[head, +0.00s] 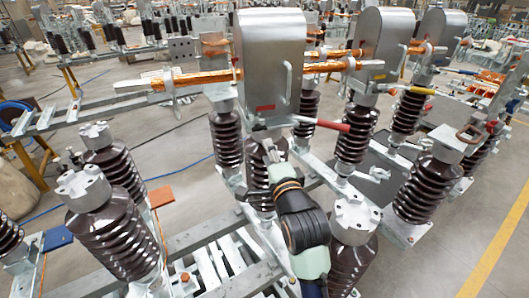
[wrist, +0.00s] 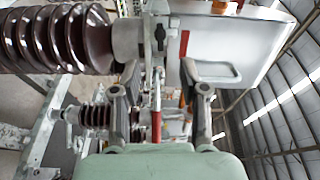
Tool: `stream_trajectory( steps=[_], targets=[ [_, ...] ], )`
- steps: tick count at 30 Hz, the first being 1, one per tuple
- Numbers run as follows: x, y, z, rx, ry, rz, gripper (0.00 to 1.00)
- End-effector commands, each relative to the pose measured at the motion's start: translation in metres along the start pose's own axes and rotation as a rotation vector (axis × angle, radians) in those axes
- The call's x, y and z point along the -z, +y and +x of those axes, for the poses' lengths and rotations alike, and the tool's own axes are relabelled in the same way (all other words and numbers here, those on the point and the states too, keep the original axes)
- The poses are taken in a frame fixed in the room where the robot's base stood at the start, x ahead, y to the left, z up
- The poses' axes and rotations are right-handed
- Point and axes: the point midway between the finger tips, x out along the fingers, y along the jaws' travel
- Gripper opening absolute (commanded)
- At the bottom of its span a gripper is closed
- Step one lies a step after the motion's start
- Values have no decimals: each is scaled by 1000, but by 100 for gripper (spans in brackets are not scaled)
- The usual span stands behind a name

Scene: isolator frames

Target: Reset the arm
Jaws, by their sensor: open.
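My arm rises from the bottom middle of the head view. My gripper (head: 270,153) is at its upper end, in front of a brown ribbed insulator and just below the nearest grey metal housing (head: 270,60). Its fingertips are hard to make out there. In the wrist view my gripper (wrist: 160,75) has its two fingers wide apart. A thin rod with a red grip (wrist: 156,125) shows between them; I cannot tell its depth, and neither finger visibly touches it. A lever with a red end (head: 332,125) sticks out right below the housing in the head view.
Brown insulators (head: 112,235) stand close on both sides of my arm, on grey steel beams (head: 225,262). More housings (head: 383,45) and orange-wrapped bars (head: 205,78) stand behind. Open floor with a yellow line (head: 495,245) lies at the right.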

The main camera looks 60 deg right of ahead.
Motion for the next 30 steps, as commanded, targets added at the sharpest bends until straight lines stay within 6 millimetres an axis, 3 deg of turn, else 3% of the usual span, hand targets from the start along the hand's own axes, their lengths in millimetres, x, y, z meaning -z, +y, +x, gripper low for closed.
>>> stream_trajectory(
  steps=[12, 14, 17, 20, 21, 24, 27, 30],
  targets=[
    [-4, -1, -1, -3, -7, -10, 43],
    [-21, -2, -6, -14, -35, -52, 43],
    [-78, -4, -28, -43, -137, -212, 43],
    [-154, -4, -73, -59, -301, -471, 43],
    [-184, -3, -96, -53, -374, -586, 43],
    [-247, -2, -161, -4, -563, -882, 43],
    [-291, 0, -230, 94, -740, -1163, 43],
    [-314, 2, -286, 206, -874, -1383, 43]
  ],
)
